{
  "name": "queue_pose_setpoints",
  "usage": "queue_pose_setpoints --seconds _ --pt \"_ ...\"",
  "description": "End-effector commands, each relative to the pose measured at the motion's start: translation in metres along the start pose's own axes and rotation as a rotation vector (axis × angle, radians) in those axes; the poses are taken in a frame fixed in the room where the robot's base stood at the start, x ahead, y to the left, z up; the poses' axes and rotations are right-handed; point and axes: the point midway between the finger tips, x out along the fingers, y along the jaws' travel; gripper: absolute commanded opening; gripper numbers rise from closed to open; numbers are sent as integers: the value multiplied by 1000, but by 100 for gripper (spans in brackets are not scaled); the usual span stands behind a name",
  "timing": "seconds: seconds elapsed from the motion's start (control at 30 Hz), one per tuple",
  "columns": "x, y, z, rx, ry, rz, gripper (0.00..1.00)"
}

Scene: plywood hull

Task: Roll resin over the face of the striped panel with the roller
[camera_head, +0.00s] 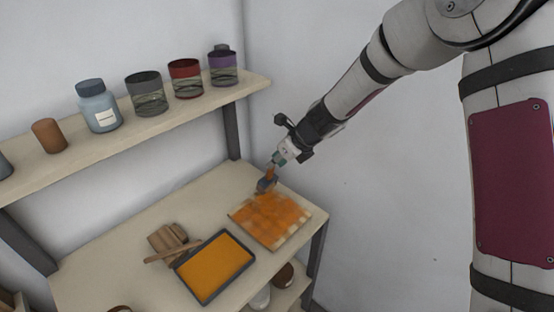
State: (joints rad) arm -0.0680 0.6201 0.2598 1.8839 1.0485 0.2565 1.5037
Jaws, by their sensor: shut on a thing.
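The panel (270,222) lies flat on the right part of the bench. Much of its face is covered in patchy orange, with paler areas along its edges. The roller (266,184) is at the panel's back-left edge, with orange on it. I cannot tell whether it touches the panel. My gripper (276,160) is shut on the roller and reaches down from the upper right; its fingers are small in view. The resin tray (203,300), dark-rimmed and filled with orange resin, lies left of the panel towards the front.
A wooden block (167,238) and a stick (160,257) lie left of the tray. A shelf (190,112) above the bench holds a blue bottle (99,110) and several jars. White walls stand behind and to the right.

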Motion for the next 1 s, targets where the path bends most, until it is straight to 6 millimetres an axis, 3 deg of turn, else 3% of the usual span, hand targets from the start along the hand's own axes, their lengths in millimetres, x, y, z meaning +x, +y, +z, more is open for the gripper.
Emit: queue_pose_setpoints --seconds 0.33,1.0 --pt "2 0 -3 1 0 0 0" --pt "-18 0 -26 1 0 0 0"
